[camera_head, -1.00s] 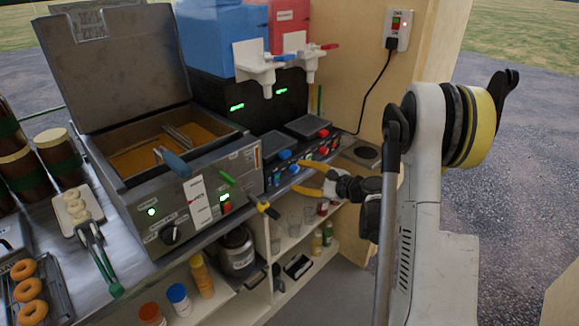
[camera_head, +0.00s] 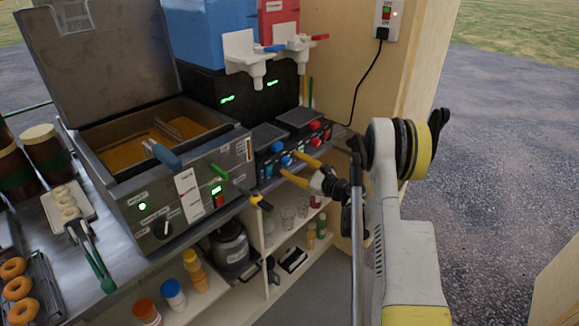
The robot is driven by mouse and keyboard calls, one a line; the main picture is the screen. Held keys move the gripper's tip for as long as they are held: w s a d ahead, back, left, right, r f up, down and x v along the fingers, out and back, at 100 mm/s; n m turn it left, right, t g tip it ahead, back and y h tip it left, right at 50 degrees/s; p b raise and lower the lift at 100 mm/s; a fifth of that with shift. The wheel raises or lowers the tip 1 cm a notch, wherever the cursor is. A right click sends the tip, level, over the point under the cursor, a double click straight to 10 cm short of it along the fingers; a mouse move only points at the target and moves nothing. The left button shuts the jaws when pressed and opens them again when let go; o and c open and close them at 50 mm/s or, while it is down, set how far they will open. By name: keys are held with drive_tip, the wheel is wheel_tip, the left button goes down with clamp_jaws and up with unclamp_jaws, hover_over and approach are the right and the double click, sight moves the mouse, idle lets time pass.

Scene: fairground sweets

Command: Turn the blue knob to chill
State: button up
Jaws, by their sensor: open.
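The slush machine's front panel (camera_head: 265,173) carries blue and red controls. A blue knob (camera_head: 286,161) is on this panel, below a second blue control (camera_head: 277,146). My gripper (camera_head: 288,163), with yellow fingers, reaches in from the right. It is open, one finger above and one below the blue knob. The fingertips look very near the knob, but I cannot tell whether they touch it. The knob's setting and the small panel labels are too small to read.
A fryer (camera_head: 160,190) with an open lid stands left of the panel. White taps (camera_head: 243,57) hang above the drip trays. A shelf (camera_head: 262,290) below holds glasses and bottles. A wooden wall (camera_head: 345,60) with a socket stands behind.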

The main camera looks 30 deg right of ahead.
drive_tip(key=shift+w+a, duration=0.2)
drive_tip(key=shift+w, duration=0.35)
drive_tip(key=shift+c, duration=0.2)
clamp_jaws()
drive_tip(key=shift+n, duration=0.4)
drive_tip(key=n+b, duration=0.2)
drive_tip(key=n, duration=0.8)
drive_tip(key=shift+n+b, duration=0.35)
drive_tip(key=shift+n, duration=0.05)
